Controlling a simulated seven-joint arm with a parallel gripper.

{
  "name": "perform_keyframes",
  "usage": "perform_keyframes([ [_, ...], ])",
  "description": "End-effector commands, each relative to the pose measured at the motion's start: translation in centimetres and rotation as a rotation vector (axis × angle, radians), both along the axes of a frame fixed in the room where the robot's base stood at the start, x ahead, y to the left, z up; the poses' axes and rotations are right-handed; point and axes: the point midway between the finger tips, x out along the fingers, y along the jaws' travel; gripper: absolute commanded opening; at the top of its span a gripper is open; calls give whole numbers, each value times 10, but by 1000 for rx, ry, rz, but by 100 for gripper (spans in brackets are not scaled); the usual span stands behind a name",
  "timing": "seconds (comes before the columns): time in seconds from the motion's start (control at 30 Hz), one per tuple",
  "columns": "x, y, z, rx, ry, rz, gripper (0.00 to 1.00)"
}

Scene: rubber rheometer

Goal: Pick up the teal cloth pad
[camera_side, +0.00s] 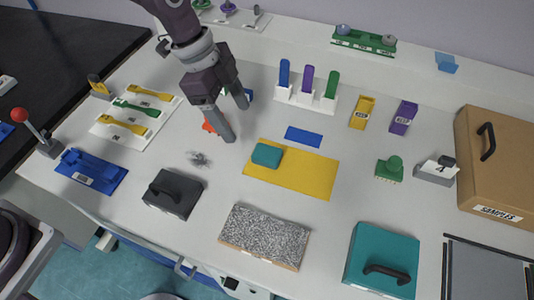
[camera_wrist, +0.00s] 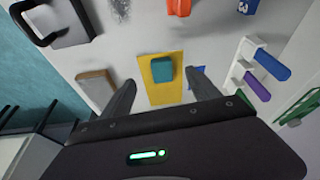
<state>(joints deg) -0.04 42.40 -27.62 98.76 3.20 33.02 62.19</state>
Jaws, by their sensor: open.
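The teal cloth pad (camera_side: 266,155) is a small rounded block. It lies on the left part of a yellow mat (camera_side: 305,178) in the side view. In the wrist view the teal pad (camera_wrist: 162,72) lies on the yellow mat (camera_wrist: 155,97), in the gap seen between my fingers. My gripper (camera_side: 236,119) is open and empty, above the table to the upper left of the pad and apart from it. Its two fingers also show in the wrist view (camera_wrist: 160,90), one on each side of the pad.
A blue flat piece (camera_side: 303,137) lies just behind the mat. A rack (camera_side: 305,99) with blue, purple and green upright tabs stands farther back. A grey speckled block (camera_side: 265,237) and a dark handled block (camera_side: 173,194) are in front. An orange piece (camera_side: 208,127) is near my gripper.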

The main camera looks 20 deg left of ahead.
Motion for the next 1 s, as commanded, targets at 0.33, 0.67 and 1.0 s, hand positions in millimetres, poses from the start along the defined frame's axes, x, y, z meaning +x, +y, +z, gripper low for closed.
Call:
perform_keyframes([
  [0.33, 7, -36, -57, -67, 15, -107, 71],
  [0.67, 8, -55, -100, -65, 16, -103, 71],
  [1.0, 8, -55, -100, -65, 15, -102, 38],
])
